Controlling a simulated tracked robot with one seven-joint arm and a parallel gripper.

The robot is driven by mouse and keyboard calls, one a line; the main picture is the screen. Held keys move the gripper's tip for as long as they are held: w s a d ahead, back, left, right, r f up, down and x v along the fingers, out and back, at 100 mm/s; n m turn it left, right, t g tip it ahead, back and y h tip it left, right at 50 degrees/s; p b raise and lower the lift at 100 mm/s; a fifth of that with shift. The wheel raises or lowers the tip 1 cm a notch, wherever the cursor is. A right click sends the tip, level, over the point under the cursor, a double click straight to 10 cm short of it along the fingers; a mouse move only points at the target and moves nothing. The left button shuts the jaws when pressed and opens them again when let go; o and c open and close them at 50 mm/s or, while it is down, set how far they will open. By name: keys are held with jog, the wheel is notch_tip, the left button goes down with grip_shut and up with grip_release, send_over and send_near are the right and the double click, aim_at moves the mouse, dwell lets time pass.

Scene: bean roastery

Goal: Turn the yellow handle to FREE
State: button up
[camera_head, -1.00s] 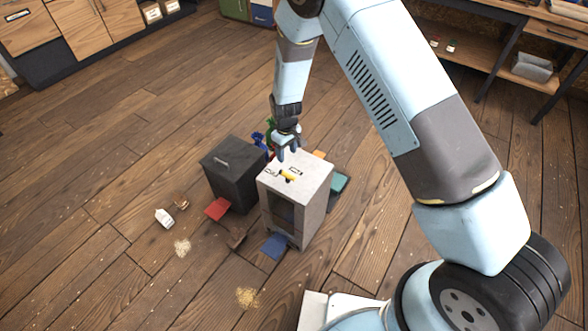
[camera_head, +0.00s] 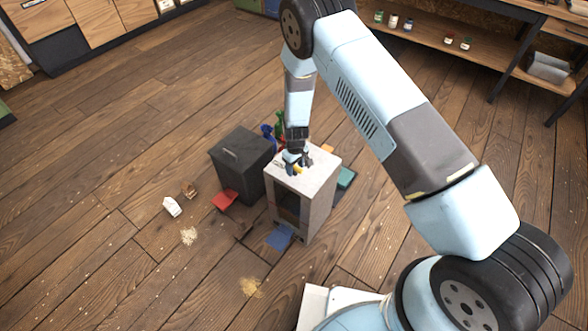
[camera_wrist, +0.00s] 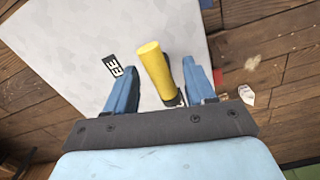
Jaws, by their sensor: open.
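The yellow handle (camera_head: 299,169) is on the pale top of a grey box-shaped cabinet (camera_head: 322,168). In the wrist view the yellow handle (camera_wrist: 155,66) lies between the two blue fingers of my gripper (camera_wrist: 160,78), with a gap on each side. The handle's near end meets a dark fitting, partly hidden by my gripper. My gripper (camera_head: 293,160) is open, low over the cabinet top. A black-and-white label (camera_wrist: 116,65) lies left of the handle; only letters like "EE" show, the rest hidden by the left finger.
A dark bin (camera_head: 238,162) stands close left of the cabinet. Red (camera_head: 224,200), blue (camera_head: 280,236) and teal (camera_head: 346,178) pieces lie around the cabinet's foot. A white carton (camera_head: 172,207) and grain piles lie on the floor. The front-left floor is mostly clear.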

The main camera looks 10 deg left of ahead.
jog(key=shift+f, duration=0.85)
grip_shut()
